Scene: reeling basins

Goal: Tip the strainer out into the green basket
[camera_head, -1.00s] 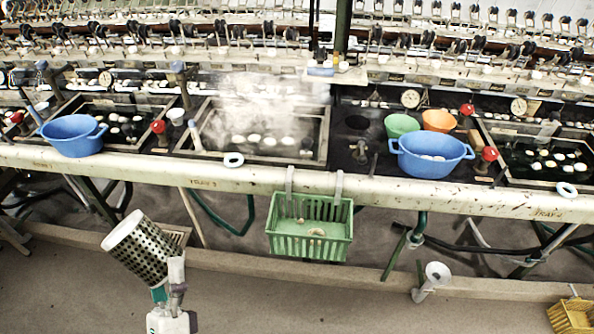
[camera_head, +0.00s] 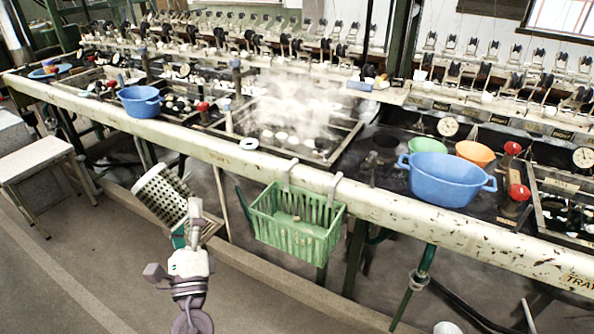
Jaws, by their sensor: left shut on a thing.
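The strainer (camera_head: 160,196) is a white cylinder with many dark holes, tilted with its upper end leaning left. My left gripper (camera_head: 190,228) is shut on its teal handle and holds it left of the green basket, apart from it. The strainer's contents cannot be seen. The green basket (camera_head: 296,236) is slatted and hangs by two pale hooks from the front rail of the basin bench. A small pale thing shows inside it.
The long cream rail (camera_head: 400,208) runs above the basket. Behind it are a steaming basin (camera_head: 335,148), a large blue tub (camera_head: 446,181), a smaller blue tub (camera_head: 139,103), a green bowl (camera_head: 427,146) and an orange bowl (camera_head: 475,153). A pale stool (camera_head: 35,160) stands left. The floor in front is clear.

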